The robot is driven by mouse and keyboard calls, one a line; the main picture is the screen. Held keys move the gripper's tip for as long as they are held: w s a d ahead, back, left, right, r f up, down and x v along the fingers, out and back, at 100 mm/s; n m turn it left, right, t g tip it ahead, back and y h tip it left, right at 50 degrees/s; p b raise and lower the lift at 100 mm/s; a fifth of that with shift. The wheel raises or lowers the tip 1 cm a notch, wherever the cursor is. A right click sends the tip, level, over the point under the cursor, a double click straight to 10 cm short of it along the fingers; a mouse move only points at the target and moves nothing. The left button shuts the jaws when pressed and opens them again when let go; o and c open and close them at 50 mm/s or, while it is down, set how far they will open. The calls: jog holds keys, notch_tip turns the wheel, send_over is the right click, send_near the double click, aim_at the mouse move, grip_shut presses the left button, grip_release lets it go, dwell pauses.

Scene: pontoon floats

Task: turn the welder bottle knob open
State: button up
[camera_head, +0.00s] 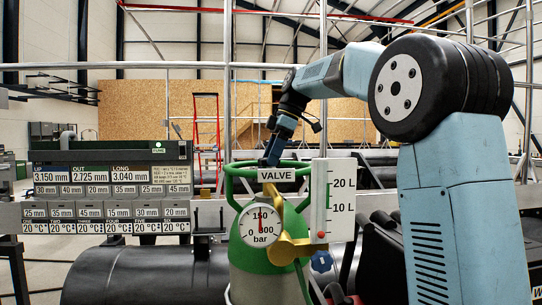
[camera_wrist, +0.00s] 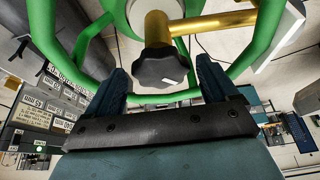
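In the wrist view, a dark lobed knob (camera_wrist: 160,70) with a small white mark sits on the end of a brass valve stem (camera_wrist: 215,22), inside the green ring. My gripper (camera_wrist: 162,66) is open, one finger on each side of the knob, with visible gaps. In the head view my gripper (camera_head: 271,158) points down at the guard ring, behind the sign. The knob is hidden there.
A round bar gauge (camera_head: 261,226), a blue knob (camera_head: 321,261) and a white litre scale (camera_head: 342,200) are on the bottle's front and right. A panel of number plates (camera_head: 110,190) stands left. Dark pontoon floats (camera_head: 140,275) lie low. Railings stand behind.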

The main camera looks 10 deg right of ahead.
jog(key=v, duration=1.3)
jog(key=shift+d+r, duration=0.15)
jog(key=shift+r, duration=0.15)
jog(key=shift+w, duration=0.1)
